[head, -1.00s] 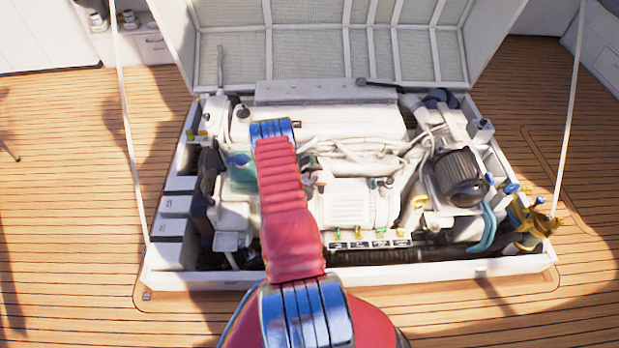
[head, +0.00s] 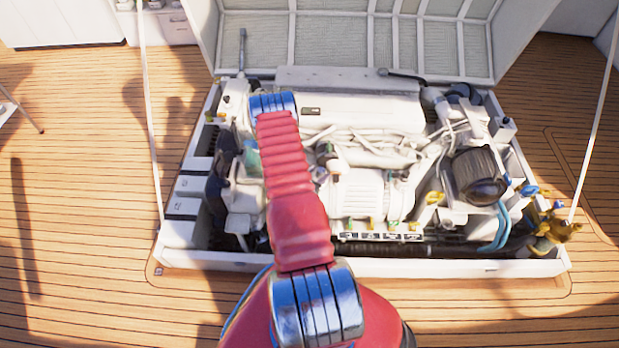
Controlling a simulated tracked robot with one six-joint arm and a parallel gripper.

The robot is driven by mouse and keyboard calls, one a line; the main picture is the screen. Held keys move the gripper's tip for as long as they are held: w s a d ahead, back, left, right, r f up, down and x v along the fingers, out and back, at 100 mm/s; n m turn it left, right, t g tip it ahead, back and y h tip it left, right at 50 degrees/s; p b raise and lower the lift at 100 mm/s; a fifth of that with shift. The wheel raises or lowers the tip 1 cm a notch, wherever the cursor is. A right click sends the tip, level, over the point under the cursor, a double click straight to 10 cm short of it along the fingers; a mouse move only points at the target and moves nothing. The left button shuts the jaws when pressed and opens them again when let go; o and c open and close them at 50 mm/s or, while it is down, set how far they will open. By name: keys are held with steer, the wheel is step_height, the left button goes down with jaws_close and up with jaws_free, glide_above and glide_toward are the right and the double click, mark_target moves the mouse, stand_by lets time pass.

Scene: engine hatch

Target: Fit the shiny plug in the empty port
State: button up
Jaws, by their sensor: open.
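A row of small ports with coloured tops (head: 378,232) runs along the front of the white engine (head: 360,190), with small dark labels below. I cannot make out which port is empty, and I cannot pick out the shiny plug at this size. My red arm reaches up over the left half of the engine to a blue and chrome joint. My gripper is not visible; the arm covers that part. A small brown and white part (head: 327,156) shows just right of the arm; I cannot tell what it is.
The engine sits in a white-rimmed hatch (head: 370,268) with its lid (head: 360,40) raised behind. Thin struts stand at both sides. A dark round housing (head: 478,176), blue hoses (head: 503,228) and brass fittings (head: 552,230) crowd the right. Wooden deck (head: 90,250) is open at left.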

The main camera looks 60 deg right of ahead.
steer(key=v, duration=0.6)
steer(key=shift+w, duration=0.3)
steer(key=shift+d+r, duration=0.1)
stand_by(0.7)
